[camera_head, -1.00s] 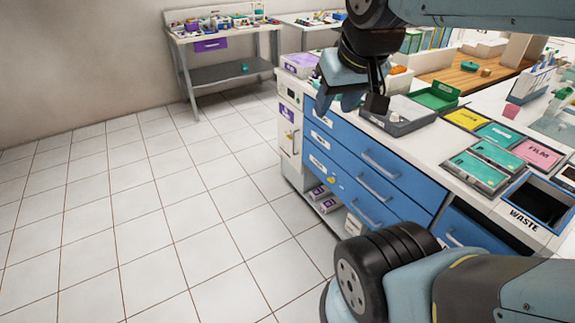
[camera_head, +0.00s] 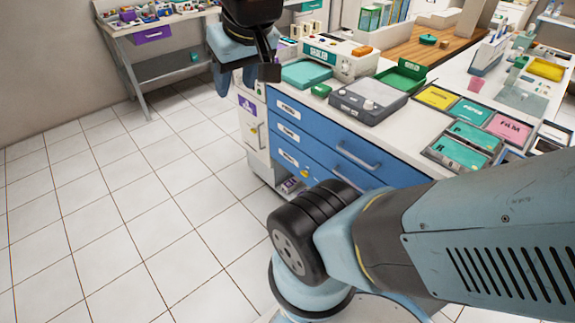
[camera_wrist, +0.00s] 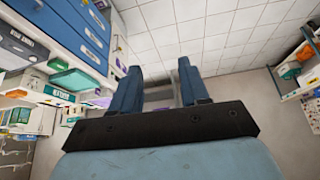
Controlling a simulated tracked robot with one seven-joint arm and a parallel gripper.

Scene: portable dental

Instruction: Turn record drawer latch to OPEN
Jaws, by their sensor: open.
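A blue drawer cabinet (camera_head: 325,140) stands below the white counter, with silver bar handles and white labels too small to read. A small yellow piece (camera_head: 304,172) shows on the lower drawer front; I cannot tell whether it is the record drawer latch or how it is turned. The narrow white side panel (camera_head: 247,125) has a purple label and another small yellowish part. My gripper (camera_head: 237,78) hangs in front of the cabinet's left end, open and empty. In the wrist view its fingers (camera_wrist: 159,75) are apart, with floor tiles behind. The lower drawers are partly hidden by my arm.
The counter holds a sealer (camera_head: 335,58), a grey scale-like device (camera_head: 368,100), a green tray (camera_head: 403,76) and coloured film packs (camera_head: 474,112). A workbench (camera_head: 150,22) stands at the back left. The tiled floor (camera_head: 120,210) left of the cabinet is clear.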

